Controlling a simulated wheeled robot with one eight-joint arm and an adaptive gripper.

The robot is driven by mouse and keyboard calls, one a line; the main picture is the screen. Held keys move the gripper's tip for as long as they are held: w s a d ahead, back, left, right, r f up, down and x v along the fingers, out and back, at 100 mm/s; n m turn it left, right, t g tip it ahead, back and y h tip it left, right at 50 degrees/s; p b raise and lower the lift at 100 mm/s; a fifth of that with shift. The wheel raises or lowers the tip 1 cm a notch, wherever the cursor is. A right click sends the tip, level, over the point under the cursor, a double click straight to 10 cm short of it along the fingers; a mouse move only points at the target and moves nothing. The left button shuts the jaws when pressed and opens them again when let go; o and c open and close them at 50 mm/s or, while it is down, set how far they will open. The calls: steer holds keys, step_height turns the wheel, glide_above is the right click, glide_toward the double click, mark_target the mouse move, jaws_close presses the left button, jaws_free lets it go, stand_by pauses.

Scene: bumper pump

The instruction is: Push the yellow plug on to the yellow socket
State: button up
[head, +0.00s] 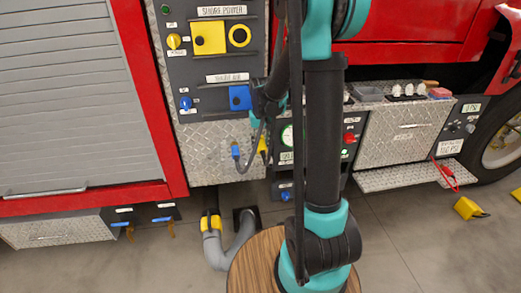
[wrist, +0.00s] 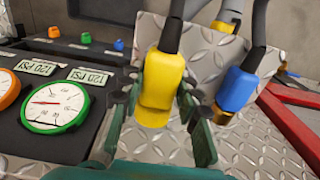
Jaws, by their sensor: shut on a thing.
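The yellow plug (wrist: 162,85) with a dark cable at its top sits between the fingers of my gripper (wrist: 160,95), which is shut on it, in the wrist view. In the head view the yellow plug (head: 263,148) shows only in part beside my arm, and my gripper is mostly hidden there. The yellow socket (head: 239,27) is a round yellow ring with a dark middle on the panel labelled shore power, well above the plug. A square yellow cover (head: 209,38) is left of the ring. The plug is apart from the socket.
A blue plug (wrist: 236,90) hangs close right of the yellow plug; it also shows in the head view (head: 236,152). A gauge panel (wrist: 55,105) is at left in the wrist view. A round wooden table (head: 255,262) and an open step (head: 405,176) are lower down.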

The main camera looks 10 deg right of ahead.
mark_target(261, 143)
steer(key=shift+r, duration=2.35)
